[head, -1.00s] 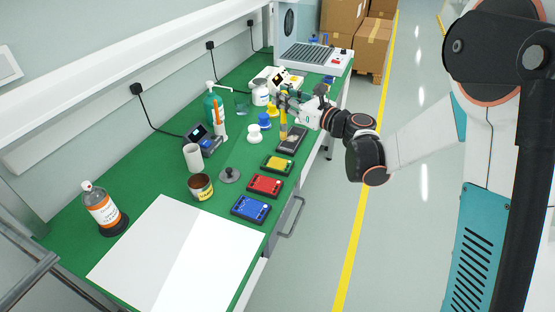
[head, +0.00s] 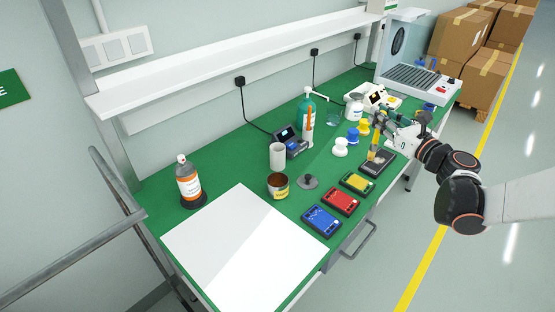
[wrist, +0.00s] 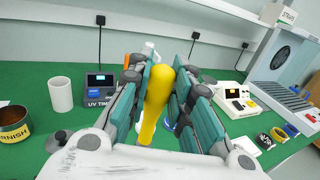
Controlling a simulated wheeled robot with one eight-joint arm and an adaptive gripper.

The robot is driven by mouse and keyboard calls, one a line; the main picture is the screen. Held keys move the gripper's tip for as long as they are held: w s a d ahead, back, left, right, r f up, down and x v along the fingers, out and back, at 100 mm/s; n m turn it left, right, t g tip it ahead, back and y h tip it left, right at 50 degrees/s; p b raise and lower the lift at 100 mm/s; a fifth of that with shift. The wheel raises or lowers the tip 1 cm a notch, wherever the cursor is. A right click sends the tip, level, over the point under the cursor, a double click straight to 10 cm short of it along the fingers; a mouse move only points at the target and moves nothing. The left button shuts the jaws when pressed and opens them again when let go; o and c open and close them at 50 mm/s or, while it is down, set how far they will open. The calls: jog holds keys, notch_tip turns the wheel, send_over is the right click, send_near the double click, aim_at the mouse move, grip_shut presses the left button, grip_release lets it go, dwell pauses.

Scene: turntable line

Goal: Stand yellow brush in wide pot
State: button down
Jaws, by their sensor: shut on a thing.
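My gripper (head: 379,122) is shut on the yellow brush (head: 375,141), above the far right part of the bench. In the wrist view the brush (wrist: 155,102) stands roughly upright between the teal finger pads of my gripper (wrist: 160,80). Its lower end is partly hidden. A short, wide can with a yellow label and dark inside (head: 278,186) stands on the green bench, well to the left of my gripper; it also shows at the left of the wrist view (wrist: 14,125). A taller, narrower white cup (head: 277,156) stands behind it.
A dark grey box (head: 378,163) lies below the brush. Yellow, red (head: 341,201) and blue boxes line the front edge. A grey disc with a knob (head: 308,181) is right of the can.

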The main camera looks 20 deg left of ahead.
dwell(0.3)
jog(key=s+a+r+n+g+y+p, duration=0.2)
jog(key=a+r+g, duration=0.1)
jog(key=a, duration=1.2)
jog(key=s+a+r+n+g+y+p, duration=0.2)
jog(key=a+r+g+p, duration=0.1)
jog(key=a, duration=1.1)
notch_tip(320, 180, down, 12)
jog(key=b, duration=0.8)
jog(key=shift+s+a, duration=0.1)
jog(key=c, duration=1.4)
grip_release()
jog(key=shift+o, duration=0.2)
jog(key=v, duration=1.2)
